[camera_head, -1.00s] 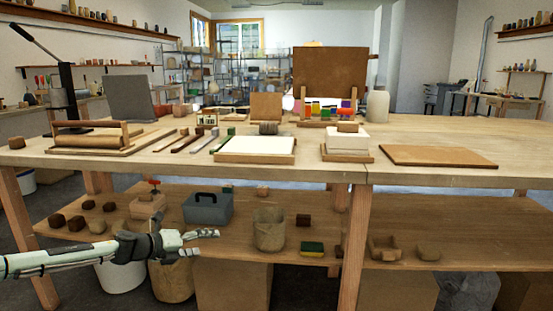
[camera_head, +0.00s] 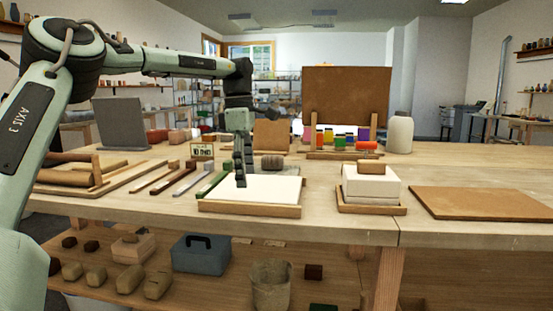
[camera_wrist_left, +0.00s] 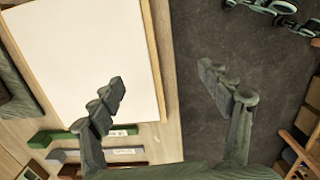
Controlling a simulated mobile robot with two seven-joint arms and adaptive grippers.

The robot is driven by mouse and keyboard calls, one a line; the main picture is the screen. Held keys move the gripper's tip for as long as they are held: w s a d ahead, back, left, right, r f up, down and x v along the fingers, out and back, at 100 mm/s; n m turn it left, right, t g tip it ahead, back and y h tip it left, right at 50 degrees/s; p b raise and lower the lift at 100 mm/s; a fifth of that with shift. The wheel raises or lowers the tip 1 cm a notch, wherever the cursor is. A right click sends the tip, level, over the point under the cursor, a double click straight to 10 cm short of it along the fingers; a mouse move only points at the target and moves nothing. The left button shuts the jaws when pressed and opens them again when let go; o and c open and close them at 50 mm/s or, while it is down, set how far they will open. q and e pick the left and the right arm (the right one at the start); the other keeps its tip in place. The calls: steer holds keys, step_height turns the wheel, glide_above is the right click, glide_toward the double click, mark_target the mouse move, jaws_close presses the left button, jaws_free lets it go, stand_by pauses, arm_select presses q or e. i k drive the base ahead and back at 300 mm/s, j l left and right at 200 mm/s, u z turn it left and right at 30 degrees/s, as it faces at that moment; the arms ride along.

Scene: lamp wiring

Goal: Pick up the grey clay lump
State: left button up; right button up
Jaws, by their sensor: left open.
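A grey-brown rounded lump (camera_head: 272,162), the greyest one I see on the tabletop, lies at the back edge of the white board (camera_head: 285,187). A dark grey shape at the left edge of the left wrist view (camera_wrist_left: 14,88) may be the same lump, but I cannot be sure. My left gripper (camera_head: 240,178) points down over the left part of the white board, to the left of the lump and apart from it. In the left wrist view its two fingers (camera_wrist_left: 160,88) are spread with nothing between them. My right gripper is not in view.
Green and grey bars (camera_head: 213,184) lie left of the board. White blocks with a tan lump (camera_head: 371,167) stand to its right, then a bare brown board (camera_head: 482,202). Paint jars (camera_head: 335,138) stand behind. The lower shelf holds several lumps and a toolbox (camera_head: 201,254).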

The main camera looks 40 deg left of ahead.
mark_target(274, 162)
steer(key=i+j, duration=0.9)
steer(key=i, duration=0.2)
